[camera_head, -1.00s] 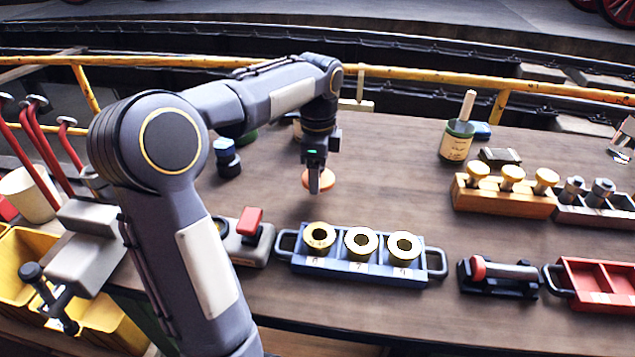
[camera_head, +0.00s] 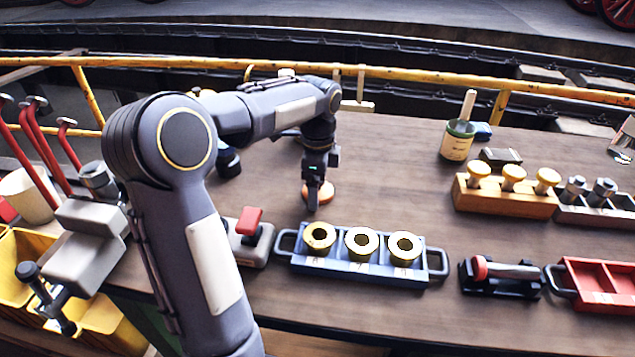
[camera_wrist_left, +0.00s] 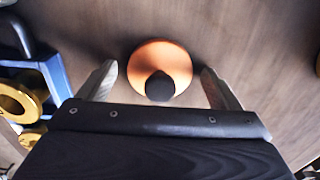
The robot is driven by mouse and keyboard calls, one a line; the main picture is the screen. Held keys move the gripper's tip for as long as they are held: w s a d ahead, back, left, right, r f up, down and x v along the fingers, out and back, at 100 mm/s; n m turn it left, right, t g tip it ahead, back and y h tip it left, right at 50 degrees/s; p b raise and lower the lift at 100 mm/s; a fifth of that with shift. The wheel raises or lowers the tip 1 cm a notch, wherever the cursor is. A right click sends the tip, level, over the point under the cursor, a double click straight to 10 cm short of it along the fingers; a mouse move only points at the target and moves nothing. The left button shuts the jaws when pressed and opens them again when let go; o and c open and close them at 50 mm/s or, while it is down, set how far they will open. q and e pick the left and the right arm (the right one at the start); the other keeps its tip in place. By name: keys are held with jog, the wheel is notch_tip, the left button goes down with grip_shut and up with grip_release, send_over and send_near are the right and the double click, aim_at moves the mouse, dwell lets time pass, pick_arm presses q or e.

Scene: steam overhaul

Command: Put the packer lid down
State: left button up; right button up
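The packer lid is an orange disc with a dark knob (camera_wrist_left: 160,58). In the head view the lid (camera_head: 325,194) appears to rest on the wooden table, behind the blue tray and partly hidden by my left gripper. My left gripper (camera_head: 314,207) points down at it. In the left wrist view the fingers of the left gripper (camera_wrist_left: 160,85) are spread on either side of the knob, with gaps, so it is open and holds nothing. My right gripper is not seen.
The blue tray (camera_head: 334,264) with brass rings stands just in front of the lid. A grey block with a red top (camera_head: 249,221) is at its left. A wooden rack (camera_head: 505,201), a pot with a brush (camera_head: 457,141) and a red tray (camera_head: 603,300) stand right. The table's middle is clear.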

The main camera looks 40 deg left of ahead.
pick_arm(q)
notch_tip(320, 180, up, 12)
jog(key=p, duration=0.2)
jog(key=shift+r, duration=0.2)
dwell(0.3)
dwell(0.4)
jog(key=s+d+f+n+t+h+p, duration=0.2)
jog(key=s+d+n+p, duration=0.1)
jog(key=s+d+n, duration=0.4)
jog(key=s+d+f+n+t+h+p, duration=0.1)
jog(key=s+d+n, duration=0.6)
jog(key=s, duration=0.7)
jog(key=d+f+t+p, duration=0.1)
jog(key=d+t+p, duration=0.1)
jog(key=shift+d+f+t+h+p, duration=0.25)
jog(key=shift+d+t+h+p, duration=0.05)
jog(key=shift+d+h, duration=0.1)
